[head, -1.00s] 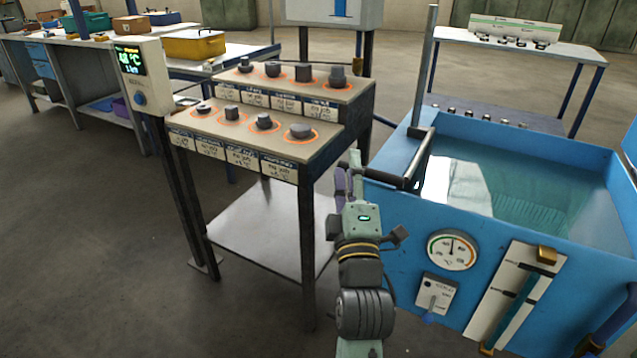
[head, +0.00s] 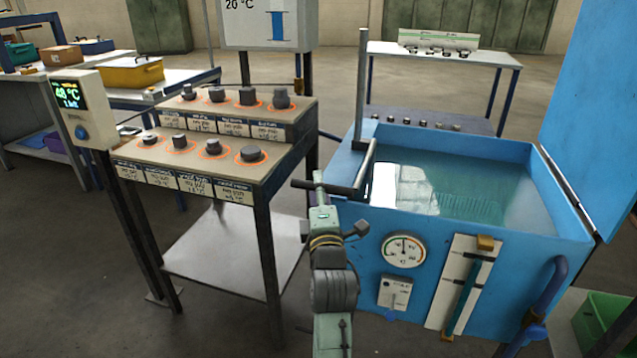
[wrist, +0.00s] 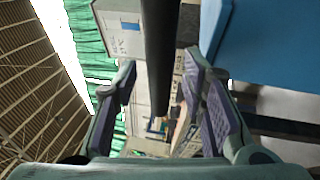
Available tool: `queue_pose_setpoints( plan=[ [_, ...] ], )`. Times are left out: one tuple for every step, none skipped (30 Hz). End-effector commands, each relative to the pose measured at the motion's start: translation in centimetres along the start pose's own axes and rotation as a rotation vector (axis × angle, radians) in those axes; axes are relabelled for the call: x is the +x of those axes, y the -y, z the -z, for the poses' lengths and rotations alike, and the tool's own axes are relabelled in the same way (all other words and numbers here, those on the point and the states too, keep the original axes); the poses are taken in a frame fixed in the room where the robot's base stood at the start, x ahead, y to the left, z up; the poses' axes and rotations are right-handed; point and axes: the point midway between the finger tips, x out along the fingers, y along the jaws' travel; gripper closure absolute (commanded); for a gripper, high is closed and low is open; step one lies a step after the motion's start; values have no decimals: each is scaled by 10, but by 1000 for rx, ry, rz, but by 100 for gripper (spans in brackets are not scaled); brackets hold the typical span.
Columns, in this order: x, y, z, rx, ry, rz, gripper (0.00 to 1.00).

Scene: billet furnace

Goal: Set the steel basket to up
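The blue quench tank (head: 570,222) holds greenish water, and a faint ribbed shape under the surface may be the steel basket; I cannot tell its outline. A black crossbar handle (head: 335,187) sticks out at the tank's left front corner. It joins a dark arm beside an upright grey post (head: 362,85). My gripper (head: 318,182) is at the left part of this bar. In the wrist view my gripper (wrist: 160,105) has its purple-padded fingers apart, with the dark bar (wrist: 160,50) showing between them. I cannot tell whether they touch it.
A stepped stand with several knobs (head: 252,153) is close left of my arm. A display box (head: 80,105) stands beyond it. The tank's front carries a dial (head: 403,251), a small switch box (head: 394,292) and a slanted gauge (head: 462,285). The raised blue lid (head: 590,100) is at right.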

Motion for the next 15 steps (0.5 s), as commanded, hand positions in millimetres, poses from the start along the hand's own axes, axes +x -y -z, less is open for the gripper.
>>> queue_pose_setpoints(
  plan=[
    [5, -1, 0, 0, -1, 0, 62],
    [7, -1, 0, 1, -1, 0, 62],
    [9, -1, 0, 1, -1, -1, 62],
    [10, -1, 0, 1, -1, -1, 62],
    [11, -1, 0, 1, -1, -2, 62],
    [12, -1, 0, 1, -1, -2, 62],
    [12, -1, 0, 1, -1, -2, 62],
    [12, 0, 0, 1, 0, -2, 62],
    [12, 0, 0, 1, -1, -2, 62],
    [12, 0, 0, 1, 0, -2, 62],
    [12, 0, 0, 1, 0, -2, 62],
    [12, 0, 0, 1, -1, -2, 62],
    [12, 0, 0, 1, -1, -2, 63],
    [12, 0, 0, 1, 0, -2, 65],
    [12, 0, 0, 1, -1, -2, 67]
  ],
)
